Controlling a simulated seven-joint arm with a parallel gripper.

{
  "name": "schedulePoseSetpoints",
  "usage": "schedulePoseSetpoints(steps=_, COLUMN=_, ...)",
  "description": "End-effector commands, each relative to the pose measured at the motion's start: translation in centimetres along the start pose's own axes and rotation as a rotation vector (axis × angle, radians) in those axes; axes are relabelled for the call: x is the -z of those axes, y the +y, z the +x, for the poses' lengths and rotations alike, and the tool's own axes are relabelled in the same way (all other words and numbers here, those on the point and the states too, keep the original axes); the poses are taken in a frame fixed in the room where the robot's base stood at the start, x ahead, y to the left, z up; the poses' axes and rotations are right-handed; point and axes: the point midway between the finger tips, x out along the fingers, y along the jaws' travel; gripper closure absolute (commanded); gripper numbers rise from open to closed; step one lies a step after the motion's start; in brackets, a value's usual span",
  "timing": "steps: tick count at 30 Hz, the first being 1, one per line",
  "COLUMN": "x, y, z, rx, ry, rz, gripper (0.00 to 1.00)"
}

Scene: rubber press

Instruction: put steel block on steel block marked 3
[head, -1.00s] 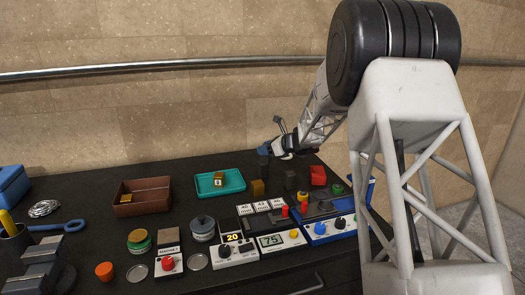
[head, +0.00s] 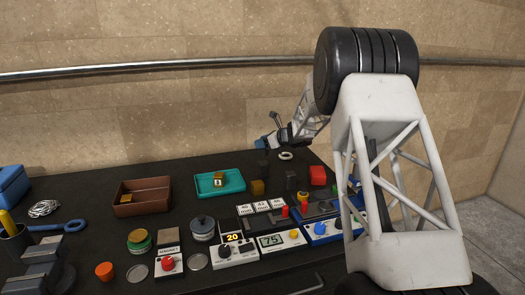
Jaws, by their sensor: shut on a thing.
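My gripper (head: 268,141) hangs above the back of the bench, right of the turquoise tray. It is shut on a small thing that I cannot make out. Below it, apart from it, a dark block (head: 263,168) stands on the bench. Another dark block (head: 290,179) stands to its right. A brass-coloured block (head: 257,187) stands in front of them. In the turquoise tray (head: 207,190) is a small brass-coloured block (head: 219,176) with a white mark below it, too small to read. I cannot tell which block is marked 3.
A white ring (head: 286,156) lies at the back. A red block (head: 318,176) stands right. A brown box (head: 125,209) is left of the tray. Panels with displays and knobs, such as the white one (head: 272,240), fill the front. My arm hides part of the right side.

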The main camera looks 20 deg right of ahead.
Motion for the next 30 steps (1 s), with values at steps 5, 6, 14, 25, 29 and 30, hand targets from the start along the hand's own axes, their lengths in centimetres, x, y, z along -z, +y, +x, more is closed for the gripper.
schedulePoseSetpoints(steps=5, x=-0.1, y=0.0, z=-0.1, rx=0.001, ry=-0.001, rz=-0.002, gripper=1.00)
schedulePoseSetpoints(steps=6, x=-0.1, y=0.0, z=0.0, rx=0.001, ry=-0.001, rz=-0.001, gripper=1.00)
schedulePoseSetpoints(steps=14, x=1.8, y=0.0, z=0.7, rx=0.000, ry=-0.001, rz=0.000, gripper=1.00)
schedulePoseSetpoints(steps=25, x=3.1, y=0.0, z=1.3, rx=0.001, ry=-0.001, rz=-0.002, gripper=1.00)
schedulePoseSetpoints(steps=29, x=3.1, y=0.0, z=1.3, rx=0.001, ry=-0.001, rz=-0.002, gripper=1.00)
schedulePoseSetpoints(steps=30, x=3.1, y=0.0, z=1.3, rx=0.001, ry=-0.001, rz=-0.002, gripper=1.00)
